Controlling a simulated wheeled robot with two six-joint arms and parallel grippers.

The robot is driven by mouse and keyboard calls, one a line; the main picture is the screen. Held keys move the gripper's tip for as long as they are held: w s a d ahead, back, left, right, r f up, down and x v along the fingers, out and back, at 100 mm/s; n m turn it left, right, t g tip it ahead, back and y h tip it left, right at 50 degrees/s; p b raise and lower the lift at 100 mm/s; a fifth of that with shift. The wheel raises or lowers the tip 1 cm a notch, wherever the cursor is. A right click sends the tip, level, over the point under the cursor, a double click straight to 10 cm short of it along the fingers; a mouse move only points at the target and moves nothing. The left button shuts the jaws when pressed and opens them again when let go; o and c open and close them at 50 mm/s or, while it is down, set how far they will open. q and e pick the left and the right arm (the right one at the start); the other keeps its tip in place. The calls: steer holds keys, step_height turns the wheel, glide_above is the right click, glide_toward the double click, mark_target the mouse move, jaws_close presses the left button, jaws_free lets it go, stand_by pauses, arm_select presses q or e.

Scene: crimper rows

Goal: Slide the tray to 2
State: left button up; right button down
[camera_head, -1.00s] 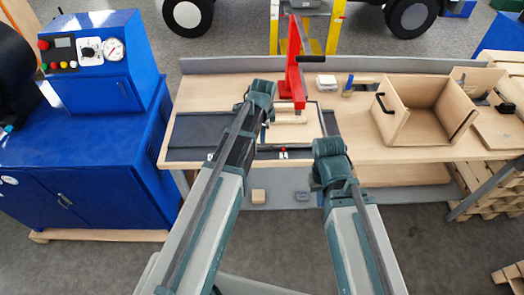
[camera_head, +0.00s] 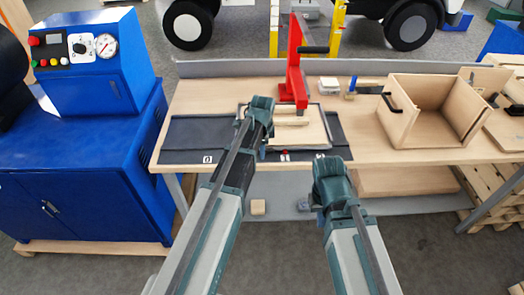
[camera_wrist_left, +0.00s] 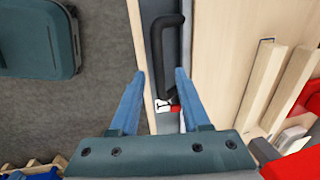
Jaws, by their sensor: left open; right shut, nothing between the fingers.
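The tray (camera_head: 318,128) is a pale wooden board with a dark rim, on a dark sliding strip (camera_head: 185,140) on the workbench. In the left wrist view its black bar handle (camera_wrist_left: 168,45) lies between my left gripper's blue fingers (camera_wrist_left: 158,88). The fingers are apart, and I cannot tell whether they touch the handle. A red and white marker (camera_wrist_left: 170,105) lies near the handle. In the head view my left gripper (camera_head: 263,145) is over the tray's front left, its fingertips mostly hidden. My right gripper (camera_head: 328,185) hangs in front of the bench edge, shut and empty.
A red press (camera_head: 297,75) stands behind the tray. A wooden box (camera_head: 400,130) with a black handle stands to the right. A label reading 0 (camera_head: 207,157) is on the front left edge. A blue cabinet (camera_head: 80,190) stands left of the bench.

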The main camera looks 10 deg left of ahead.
arm_select(q)
jaws_close()
stand_by(1.4)
